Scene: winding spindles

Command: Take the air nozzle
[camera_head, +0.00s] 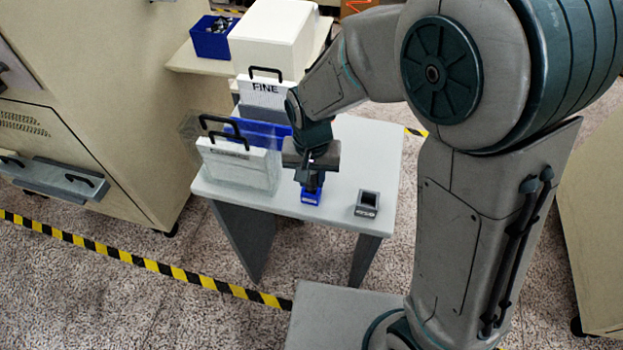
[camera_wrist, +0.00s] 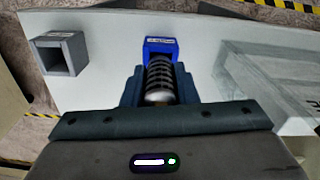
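In the wrist view a dark ribbed cylinder with a rounded silver end, which looks like the air nozzle (camera_wrist: 159,82), stands between the two fingers of my gripper (camera_wrist: 160,74). Its far end meets a small blue holder (camera_wrist: 161,46) with a white label. The fingers lie close along both sides of it; whether they press on it I cannot tell. In the head view my gripper (camera_head: 313,178) points down at the blue holder (camera_head: 311,197) on the small table, and the nozzle is mostly hidden there.
A grey square holder (camera_head: 367,204), seemingly empty, stands right of the blue one on the table (camera_head: 349,150). Clear bins with handled white cards, one reading FINE (camera_head: 264,91), stand to the left and behind. A white box (camera_head: 272,38) and blue bin (camera_head: 214,40) are farther back.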

